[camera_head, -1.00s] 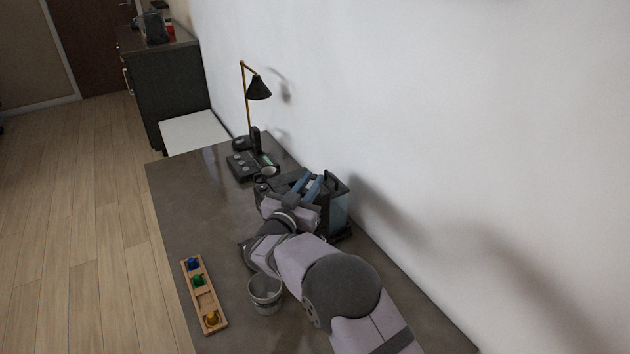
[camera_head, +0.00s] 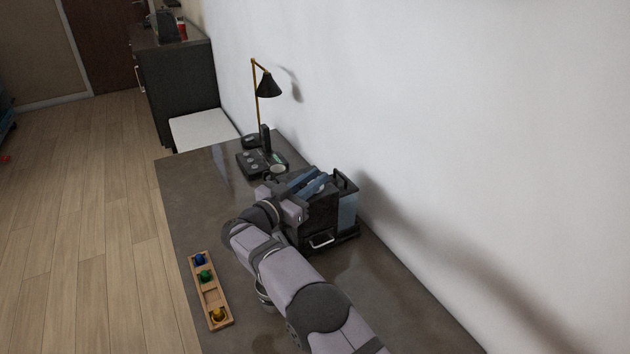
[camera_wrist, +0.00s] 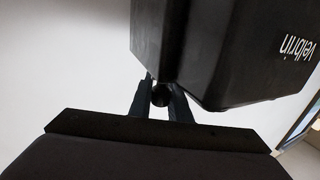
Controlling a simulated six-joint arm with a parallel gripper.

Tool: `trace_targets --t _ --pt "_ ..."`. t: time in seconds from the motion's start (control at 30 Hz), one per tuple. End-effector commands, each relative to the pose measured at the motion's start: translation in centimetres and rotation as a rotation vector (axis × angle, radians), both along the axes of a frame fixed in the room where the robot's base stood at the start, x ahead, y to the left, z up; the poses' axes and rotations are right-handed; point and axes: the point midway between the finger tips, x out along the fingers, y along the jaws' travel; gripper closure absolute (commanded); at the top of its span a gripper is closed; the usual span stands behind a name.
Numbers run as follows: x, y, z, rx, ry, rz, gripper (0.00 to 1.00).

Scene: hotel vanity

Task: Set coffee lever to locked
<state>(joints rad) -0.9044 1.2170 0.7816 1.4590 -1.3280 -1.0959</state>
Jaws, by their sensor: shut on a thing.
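The black coffee machine (camera_head: 318,222) stands on the dark table against the wall, with a bluish tank at its right side and a light handle low on its front. In the wrist view its dark body (camera_wrist: 190,50) with pale lettering fills the upper part. In the wrist view my gripper (camera_wrist: 160,95) is shut on a small dark round-ended piece (camera_wrist: 160,96), seemingly the lever, beside the machine body. The lever's full shape and setting are hidden.
A wooden tray (camera_head: 212,292) with coloured capsules lies at the table's left edge. A metal cup (camera_head: 264,296) is partly hidden behind my arm. A black lamp (camera_head: 268,86), a dark keypad device (camera_head: 256,164) and a small cup (camera_head: 278,170) stand beyond the machine.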

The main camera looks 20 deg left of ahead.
Motion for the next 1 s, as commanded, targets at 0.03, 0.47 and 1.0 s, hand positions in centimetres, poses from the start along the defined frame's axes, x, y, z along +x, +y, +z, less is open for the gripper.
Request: trace_targets --t 0.03,0.47,1.0 --pt "0.05 -0.03 0.04 0.001 -0.002 -0.004 1.00" --pt "0.09 -0.02 0.17 0.001 -0.003 -0.008 1.00" --pt "-0.39 0.27 0.03 -0.001 -0.002 -0.006 0.65"
